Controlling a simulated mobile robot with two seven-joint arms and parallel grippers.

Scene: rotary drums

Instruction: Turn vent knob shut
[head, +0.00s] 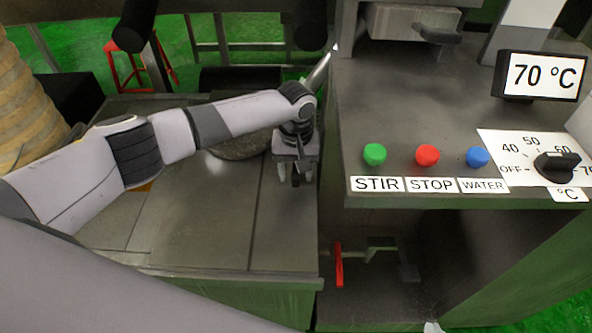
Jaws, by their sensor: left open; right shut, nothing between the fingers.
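No knob labelled as a vent shows in the head view. A black temperature dial (557,166) is on the panel at the right edge, on a white scale from OFF to 70; it seems turned toward the 70 side. A black lever handle (438,34) sticks out of a grey block at the top. My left gripper (294,180) points down, open and empty, over the dark metal surface just left of the panel, apart from both controls. My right gripper is not in view.
Green STIR (375,154), red STOP (427,155) and blue WATER (477,157) buttons line the panel. A display (541,75) reads 70 °C. A red handle (338,265) sits below the panel. A red stool (126,42) stands behind. The metal surface (205,215) is mostly clear.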

